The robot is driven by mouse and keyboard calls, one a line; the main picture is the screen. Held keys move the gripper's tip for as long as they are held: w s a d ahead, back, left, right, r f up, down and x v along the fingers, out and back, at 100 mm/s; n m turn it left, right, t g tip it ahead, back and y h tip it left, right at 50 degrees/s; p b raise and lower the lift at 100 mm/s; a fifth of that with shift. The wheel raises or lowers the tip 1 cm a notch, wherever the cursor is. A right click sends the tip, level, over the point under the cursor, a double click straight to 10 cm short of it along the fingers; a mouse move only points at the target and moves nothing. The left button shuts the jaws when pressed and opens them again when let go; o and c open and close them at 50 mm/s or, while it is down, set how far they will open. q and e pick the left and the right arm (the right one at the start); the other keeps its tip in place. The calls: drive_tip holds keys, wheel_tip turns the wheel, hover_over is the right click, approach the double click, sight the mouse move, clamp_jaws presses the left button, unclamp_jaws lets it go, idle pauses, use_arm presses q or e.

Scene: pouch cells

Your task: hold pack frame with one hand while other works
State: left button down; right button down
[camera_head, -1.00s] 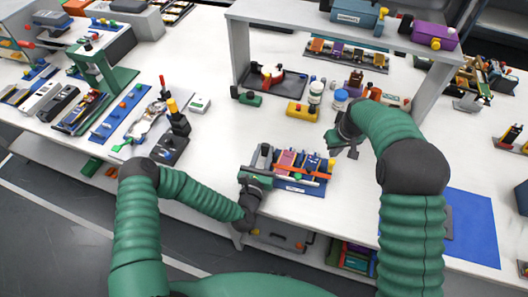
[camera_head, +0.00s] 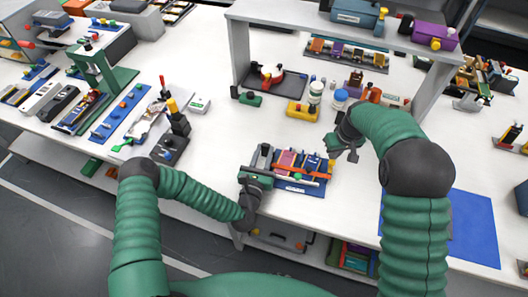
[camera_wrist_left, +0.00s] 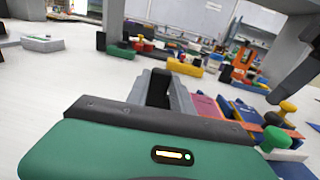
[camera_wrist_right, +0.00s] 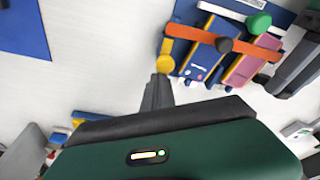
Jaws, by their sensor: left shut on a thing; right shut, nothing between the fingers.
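The pack frame (camera_head: 300,188) is a blue tray on the white table at front centre. It holds a pink pouch cell (camera_head: 286,161) and a blue pouch cell (camera_head: 311,163), with an orange bar (camera_head: 305,173) across them. The frame and cells also show in the right wrist view (camera_wrist_right: 188,72). My left gripper (camera_head: 252,178) is shut on the pack frame's left end; its fingertips are partly hidden. My right gripper (camera_head: 345,150) is shut and empty, above the table just right of the frame and apart from it.
A shelf (camera_head: 240,50) stands behind the frame. A yellow block (camera_head: 302,111) and small jars (camera_head: 340,98) are behind it. A blue mat (camera_head: 475,225) lies right of my right arm. A black stand (camera_head: 178,130) is to the left.

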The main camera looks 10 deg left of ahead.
sight(333, 163)
drive_tip(key=shift+s, duration=1.6)
drive_tip(key=shift+w+r, duration=0.25)
drive_tip(key=shift+r, duration=0.75)
drive_tip(key=shift+w+r, duration=0.3)
drive_tip(key=shift+r, duration=0.75)
drive_tip(key=shift+w+r, duration=0.25)
drive_tip(key=shift+r, duration=0.75)
use_arm(q)
drive_tip(key=c, duration=1)
unclamp_jaws()
drive_tip(key=shift+c, duration=0.2)
drive_tip(key=shift+s, duration=0.1)
